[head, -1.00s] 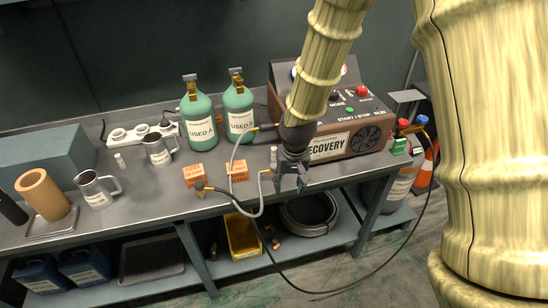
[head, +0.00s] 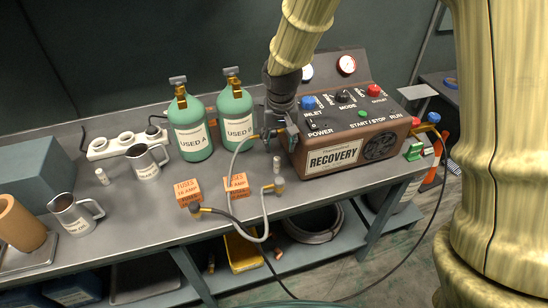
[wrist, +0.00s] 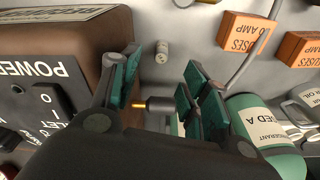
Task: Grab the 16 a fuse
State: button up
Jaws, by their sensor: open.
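Two orange fuse boxes stand on the bench in the head view. The left box (head: 187,191) appears to read "FUSES 16 AMP"; the right box (head: 237,185) has its rating partly hidden by a pale hose. Both show upside down in the wrist view, one nearer (wrist: 245,33) and one at the right edge (wrist: 299,48). A small pale cylinder (head: 277,166), possibly a fuse, stands right of the boxes; it also shows in the wrist view (wrist: 162,52). My gripper (head: 281,143) is open and empty above the bench, behind that cylinder, beside the recovery machine (head: 345,150).
Green tanks USED A (head: 190,128) and USED B (head: 235,115) stand left of my gripper. A hose fitting with a brass tip (wrist: 150,104) shows between the fingers in the wrist view. Hoses cross the bench front. Metal jugs (head: 147,164) stand left.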

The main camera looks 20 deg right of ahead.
aim_at(277, 159)
jog(key=f, duration=0.2)
jog(key=w+f, duration=0.1)
jog(key=f, duration=0.2)
jog(key=shift+w+d+p, duration=0.15)
jog(key=shift+p, duration=0.15)
jog(key=shift+w+f+p, duration=0.15)
jog(key=shift+f+p, duration=0.1)
jog(key=shift+f, duration=0.65)
jog(key=shift+w+f+p, duration=0.2)
jog(key=shift+f, duration=0.7)
jog(key=shift+w+f+p, duration=0.15)
jog(key=shift+f+p, duration=0.1)
jog(key=shift+f, duration=0.65)
jog(key=shift+c, duration=0.3)
grip_shut()
